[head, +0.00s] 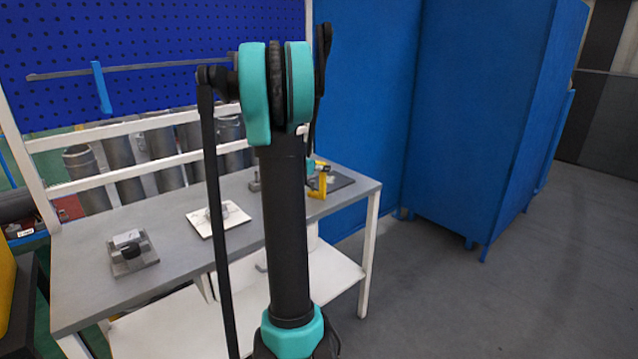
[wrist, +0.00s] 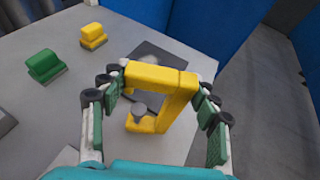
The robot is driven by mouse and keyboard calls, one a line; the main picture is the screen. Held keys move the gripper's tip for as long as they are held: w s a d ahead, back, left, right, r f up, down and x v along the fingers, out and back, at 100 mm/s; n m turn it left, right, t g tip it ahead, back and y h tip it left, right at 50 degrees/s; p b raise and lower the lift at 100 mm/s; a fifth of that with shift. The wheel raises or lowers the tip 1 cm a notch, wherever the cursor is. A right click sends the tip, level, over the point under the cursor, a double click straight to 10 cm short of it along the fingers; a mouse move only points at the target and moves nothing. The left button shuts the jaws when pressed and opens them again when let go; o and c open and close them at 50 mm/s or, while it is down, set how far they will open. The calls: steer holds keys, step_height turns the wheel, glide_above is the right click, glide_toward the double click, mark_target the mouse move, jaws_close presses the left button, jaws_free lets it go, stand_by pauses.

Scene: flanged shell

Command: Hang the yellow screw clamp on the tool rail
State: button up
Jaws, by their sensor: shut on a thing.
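The yellow screw clamp (wrist: 160,78) is a C-shaped frame with a grey screw, between the two fingers of my gripper (wrist: 157,112) in the wrist view. My gripper is shut on its upper bar. In the head view the clamp (head: 322,186) shows at the right end of the workbench, partly hidden behind my arm. I cannot tell whether it touches the bench or hangs just above it. The tool rail (head: 150,67) is a thin grey bar across the blue pegboard at the upper left. A blue clamp (head: 101,87) hangs on its left part.
The grey workbench (head: 180,270) holds a grey fixture (head: 131,252) and a white plate (head: 219,219) with a part on it. A green block (wrist: 45,66), a yellow block (wrist: 93,37) and a dark mat (wrist: 152,58) lie near the clamp. A blue cabinet (head: 480,120) stands right.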

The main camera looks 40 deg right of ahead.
steer(key=c, duration=0.8)
